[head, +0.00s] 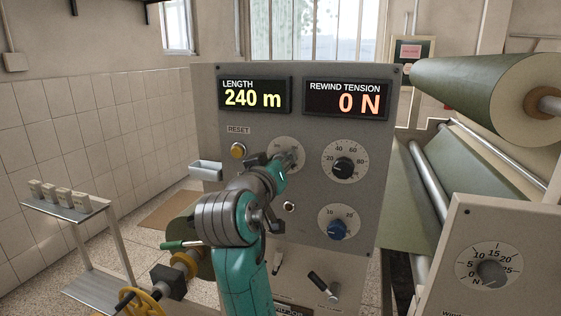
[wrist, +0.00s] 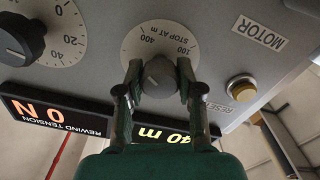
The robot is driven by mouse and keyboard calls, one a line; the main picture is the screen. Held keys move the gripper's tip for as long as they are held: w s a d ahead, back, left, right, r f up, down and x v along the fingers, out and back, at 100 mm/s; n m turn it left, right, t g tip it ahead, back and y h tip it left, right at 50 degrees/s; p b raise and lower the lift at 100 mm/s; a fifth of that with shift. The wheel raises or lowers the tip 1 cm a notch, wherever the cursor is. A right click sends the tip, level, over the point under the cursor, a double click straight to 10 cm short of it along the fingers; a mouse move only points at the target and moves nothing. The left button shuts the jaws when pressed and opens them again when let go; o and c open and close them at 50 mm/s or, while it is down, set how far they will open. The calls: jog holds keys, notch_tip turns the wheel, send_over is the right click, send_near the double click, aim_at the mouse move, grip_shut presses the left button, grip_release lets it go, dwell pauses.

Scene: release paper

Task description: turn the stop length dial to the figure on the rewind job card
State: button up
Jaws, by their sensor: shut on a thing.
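The stop length dial shows in the wrist view as a pale round scale (wrist: 133,42) marked "STOP AT m", with 100 and 400 readable. Its grey knob (wrist: 160,78) sits between the two fingers of my gripper (wrist: 159,70), which is shut on it. The knob's pointer setting cannot be read. In the head view my gripper (head: 287,163) covers the knob and part of the dial plate (head: 286,142). A small pink card (head: 411,51) hangs on a board at the back; its text is unreadable and I cannot tell whether it is the job card.
The panel's LENGTH display (head: 254,97) reads 240 m and the REWIND TENSION display (head: 346,100) reads 0 N. A black-knobbed dial (head: 344,167), a blue-knobbed dial (head: 337,228) and a yellow reset button (head: 238,150) are close by. A green roll (head: 455,90) stands right.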

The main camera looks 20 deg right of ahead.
jog(key=n, duration=0.4)
jog(key=shift+n, duration=0.3)
jog(key=n, duration=0.3)
jog(key=shift+n, duration=0.4)
jog(key=n, duration=0.3)
jog(key=shift+f+n, duration=0.1)
jog(key=shift+n, duration=2)
jog(key=o, duration=1.2)
jog(key=shift+c, duration=0.2)
jog(key=shift+a, duration=0.1)
jog(key=v, duration=1.2)
